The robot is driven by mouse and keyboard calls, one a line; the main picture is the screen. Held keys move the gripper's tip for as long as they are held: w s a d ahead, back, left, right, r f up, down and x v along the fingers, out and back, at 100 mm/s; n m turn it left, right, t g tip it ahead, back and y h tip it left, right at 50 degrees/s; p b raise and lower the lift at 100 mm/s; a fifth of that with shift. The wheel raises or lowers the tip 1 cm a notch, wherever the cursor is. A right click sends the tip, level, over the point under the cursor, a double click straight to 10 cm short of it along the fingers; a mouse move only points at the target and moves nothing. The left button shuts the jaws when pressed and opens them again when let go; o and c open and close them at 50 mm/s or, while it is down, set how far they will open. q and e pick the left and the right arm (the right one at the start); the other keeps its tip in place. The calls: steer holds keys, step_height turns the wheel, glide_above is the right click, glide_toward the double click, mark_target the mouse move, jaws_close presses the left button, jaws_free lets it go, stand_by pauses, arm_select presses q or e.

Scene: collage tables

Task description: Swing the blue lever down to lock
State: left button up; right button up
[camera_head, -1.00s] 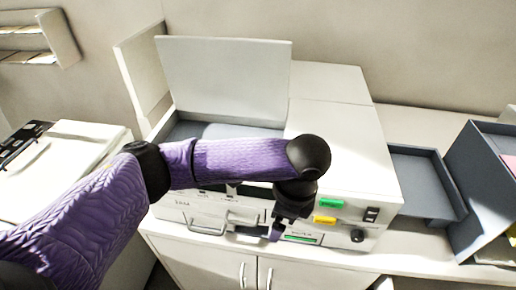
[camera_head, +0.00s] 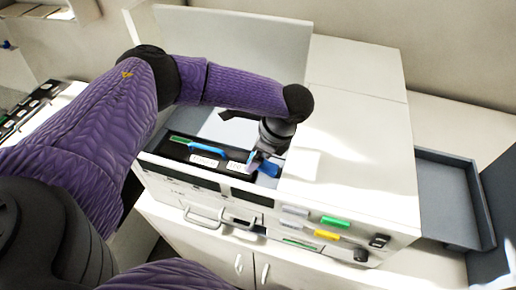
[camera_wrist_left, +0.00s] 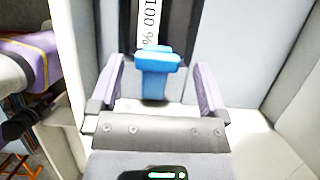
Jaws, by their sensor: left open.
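A blue lever (camera_head: 268,169) stands at the right end of the open bay on top of the white machine (camera_head: 355,140). My left gripper (camera_head: 258,160) is over the bay, right at this lever. In the left wrist view the lever (camera_wrist_left: 157,68) has a wide blue top and shows between the two open fingers (camera_wrist_left: 157,88), with a gap on each side. A second blue lever-like bar (camera_head: 207,149) lies further left in the bay, next to a green piece (camera_head: 181,139). My right gripper is out of view.
The raised lid (camera_head: 225,45) stands behind the bay. Printed labels (camera_head: 202,160) lie along the bay's front edge. The front panel has green (camera_head: 335,222) and yellow (camera_head: 327,235) tabs and pull handles. A grey tray (camera_head: 450,195) is at the right.

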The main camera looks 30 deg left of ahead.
arm_select(q)
steer(key=shift+s+a, duration=0.1)
steer(key=shift+s, duration=0.25)
steer(key=shift+w, duration=0.25)
steer(key=c, duration=1.2)
steer(key=shift+s+a+f+h+p, duration=0.1)
steer(key=shift+s+a+h+p, duration=0.25)
steer(key=shift+h+p, duration=0.75)
steer(key=shift+c, duration=0.4)
steer(key=shift+w+a+f+t+h+p, duration=0.2)
steer(key=shift+f+t+h+p, duration=0.1)
steer(key=shift+f+t+p, duration=0.15)
steer(key=shift+d, duration=0.1)
steer(key=o, duration=1.3)
